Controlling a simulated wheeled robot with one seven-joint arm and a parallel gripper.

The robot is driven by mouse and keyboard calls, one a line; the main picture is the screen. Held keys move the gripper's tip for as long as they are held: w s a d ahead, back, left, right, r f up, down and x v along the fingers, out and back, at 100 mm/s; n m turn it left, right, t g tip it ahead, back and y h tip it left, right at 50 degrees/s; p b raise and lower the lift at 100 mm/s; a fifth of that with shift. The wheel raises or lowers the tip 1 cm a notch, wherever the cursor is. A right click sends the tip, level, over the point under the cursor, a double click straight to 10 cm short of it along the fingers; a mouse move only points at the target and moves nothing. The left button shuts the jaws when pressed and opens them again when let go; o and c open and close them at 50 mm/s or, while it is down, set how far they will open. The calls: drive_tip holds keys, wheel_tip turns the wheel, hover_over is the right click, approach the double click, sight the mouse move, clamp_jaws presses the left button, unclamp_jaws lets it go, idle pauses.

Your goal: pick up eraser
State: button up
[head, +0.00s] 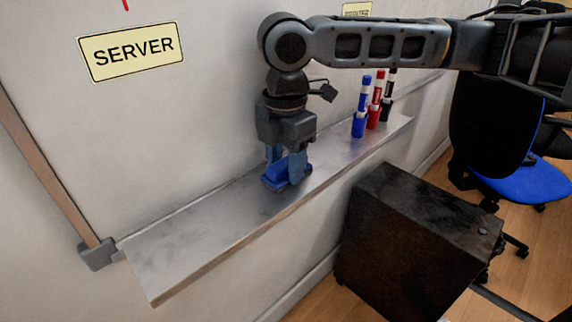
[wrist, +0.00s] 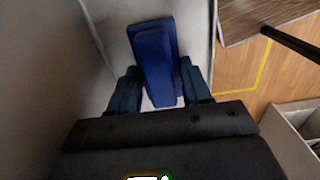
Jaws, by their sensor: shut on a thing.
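The blue eraser (head: 279,177) is at the metal shelf (head: 215,222) below the whiteboard in the head view. My gripper (head: 288,168) reaches down from above and is shut on it, one finger at each side. In the wrist view the eraser (wrist: 154,62) shows long and blue between the two fingers of my gripper (wrist: 160,95). Its underside is hidden, so I cannot tell whether it still touches the shelf.
Blue, red and black markers (head: 373,105) stand upright on the shelf to the right. A dark cabinet (head: 415,240) stands on the floor below. A blue office chair (head: 520,180) is at the right. The shelf's left part is clear. A SERVER label (head: 131,51) is on the board.

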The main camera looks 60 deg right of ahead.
sight(285, 161)
drive_tip(key=shift+r, duration=0.7)
wheel_tip(285, 161, up, 3)
drive_tip(key=shift+f, duration=0.1)
drive_tip(key=s+d+r, duration=0.6)
drive_tip(key=s, duration=0.3)
drive_tip(key=shift+s+d+r+p, duration=0.25)
drive_tip(key=shift+s+r+p, duration=0.1)
